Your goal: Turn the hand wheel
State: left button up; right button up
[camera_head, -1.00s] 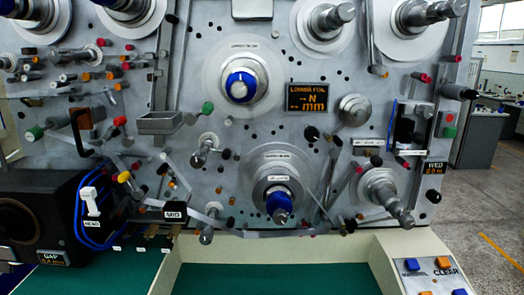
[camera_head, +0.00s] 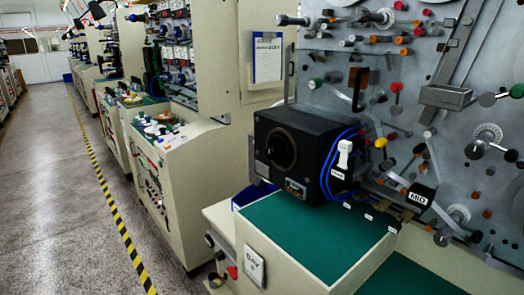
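Neither of my grippers is in view. I cannot make out anything that is clearly a hand wheel. The grey spindle panel (camera_head: 412,60) of the winding machine fills the right side of the view, with several spindles, rollers and coloured knobs. A black box (camera_head: 326,138) with a dark round part (camera_head: 281,149) on its face stands at the panel's lower left. A white lever-like piece (camera_head: 345,153) labelled HEAD and blue cables are at its right side. Small round knobs (camera_head: 213,242) and a red button (camera_head: 232,272) sit on the machine's cream lower front.
A green work surface (camera_head: 312,238) lies before the black box. A row of similar machines (camera_head: 176,185) runs back on the left. A grey floor aisle (camera_head: 62,215) with a yellow-black striped line (camera_head: 112,215) is open at the far left.

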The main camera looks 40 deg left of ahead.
aim_at(278, 150)
jog(key=u, duration=1.15)
